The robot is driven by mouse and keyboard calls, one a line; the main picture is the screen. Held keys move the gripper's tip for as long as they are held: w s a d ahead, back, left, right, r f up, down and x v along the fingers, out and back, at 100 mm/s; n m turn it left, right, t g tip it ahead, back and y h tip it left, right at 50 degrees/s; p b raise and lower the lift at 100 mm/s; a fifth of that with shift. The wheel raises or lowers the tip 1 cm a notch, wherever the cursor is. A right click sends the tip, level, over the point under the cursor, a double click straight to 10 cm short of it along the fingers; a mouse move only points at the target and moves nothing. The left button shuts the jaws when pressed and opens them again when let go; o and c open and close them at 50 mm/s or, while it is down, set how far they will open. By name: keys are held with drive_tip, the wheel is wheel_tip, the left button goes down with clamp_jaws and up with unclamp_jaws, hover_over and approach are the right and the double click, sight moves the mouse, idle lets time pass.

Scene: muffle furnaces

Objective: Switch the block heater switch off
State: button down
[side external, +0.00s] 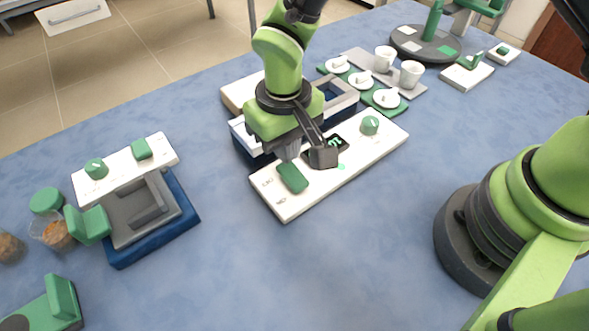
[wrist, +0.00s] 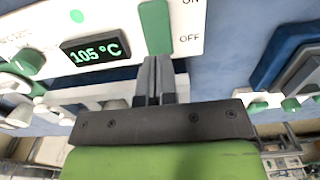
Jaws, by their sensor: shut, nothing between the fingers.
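The heater's white front panel (side external: 335,178) lies below my gripper, with a green rocker switch (side external: 293,177) at its near left end. The switch also shows in the wrist view (wrist: 155,27), with ON printed at its upper end and OFF at its lower end. A dark display (wrist: 96,50) beside it reads 105 °C. My gripper (side external: 289,158) is shut and empty, pointing down at the switch. In the wrist view its fingertips (wrist: 157,62) overlap the OFF end of the switch. Whether they touch it, and which way the switch is tilted, I cannot tell.
A green knob (side external: 370,124) stands at the panel's far end. Behind are white crucibles (side external: 411,73) and a green tray (side external: 400,107) with white lids. Another device with a white panel (side external: 120,172) stands at left. The blue table is clear in front of the panel.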

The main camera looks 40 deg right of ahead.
drive_tip(key=shift+f, duration=1.3)
idle(0.8)
drive_tip(key=shift+r, duration=3.5)
drive_tip(key=shift+d+r, duration=0.1)
drive_tip(key=shift+r, duration=0.1)
drive_tip(key=s+d+r+m+t+y, duration=0.1)
drive_tip(key=s+d+r+t, duration=0.1)
drive_tip(key=d+r, duration=0.45)
drive_tip(key=s+d+r+m+t+y, duration=0.1)
drive_tip(key=s+d+r, duration=0.15)
drive_tip(key=r, duration=0.65)
drive_tip(key=s+d+r+m+t, duration=0.2)
drive_tip(key=s+d+r+t, duration=0.2)
drive_tip(key=s, duration=0.6)
drive_tip(key=shift+d+r, duration=0.3)
drive_tip(key=shift+d, duration=0.55)
